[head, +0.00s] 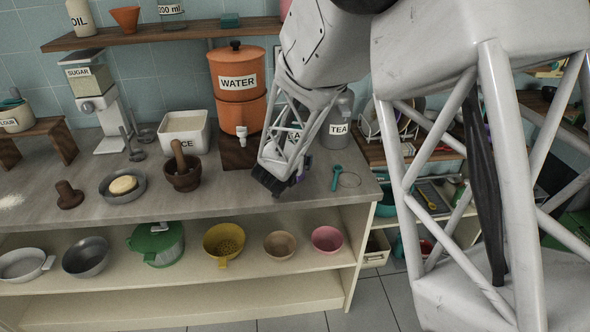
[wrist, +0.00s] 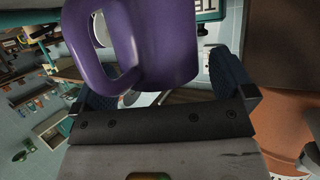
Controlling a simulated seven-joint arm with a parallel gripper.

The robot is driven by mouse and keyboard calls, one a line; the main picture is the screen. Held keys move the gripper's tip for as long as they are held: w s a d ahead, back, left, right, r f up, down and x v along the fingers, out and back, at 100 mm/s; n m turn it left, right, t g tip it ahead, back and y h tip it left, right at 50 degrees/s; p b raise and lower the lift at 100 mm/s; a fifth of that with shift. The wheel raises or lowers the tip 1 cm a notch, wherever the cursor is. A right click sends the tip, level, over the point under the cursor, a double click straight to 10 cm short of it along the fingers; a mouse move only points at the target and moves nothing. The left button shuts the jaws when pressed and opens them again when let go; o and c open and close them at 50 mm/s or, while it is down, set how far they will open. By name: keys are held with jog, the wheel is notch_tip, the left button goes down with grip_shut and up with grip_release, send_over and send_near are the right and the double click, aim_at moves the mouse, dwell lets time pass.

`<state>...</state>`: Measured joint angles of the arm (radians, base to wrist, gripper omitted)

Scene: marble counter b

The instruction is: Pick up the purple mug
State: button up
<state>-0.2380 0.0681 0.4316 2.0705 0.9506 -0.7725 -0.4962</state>
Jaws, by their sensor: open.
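The purple mug (wrist: 178,50) fills the upper middle of the wrist view, with its handle (wrist: 112,50) toward the left. My gripper (wrist: 163,80) is open, with one dark finger on each side of the mug. I cannot tell whether either finger touches it. In the head view my gripper (head: 272,182) is low over the counter's front edge, right of the mortar. The mug is mostly hidden there behind my gripper and arm.
A wooden mortar with pestle (head: 183,172) and an orange water dispenser (head: 238,88) stand left of my gripper. Bowls, including a pink one (head: 327,239), sit on the shelf below.

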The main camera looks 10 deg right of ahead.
jog(key=shift+w, duration=0.1)
jog(key=shift+c, duration=0.2)
jog(key=c, duration=1.1)
jog(key=shift+o, duration=0.2)
jog(key=shift+r, duration=0.3)
jog(key=s+r, duration=0.2)
jog(key=s, duration=0.6)
jog(key=s+d+r, duration=0.1)
jog(key=s+r, duration=0.1)
jog(key=s, duration=0.5)
jog(key=shift+s+d+r, duration=0.2)
jog(key=shift+s+d, duration=0.1)
jog(key=shift+s, duration=0.1)
dwell(0.4)
jog(key=shift+s, duration=0.1)
dwell(0.8)
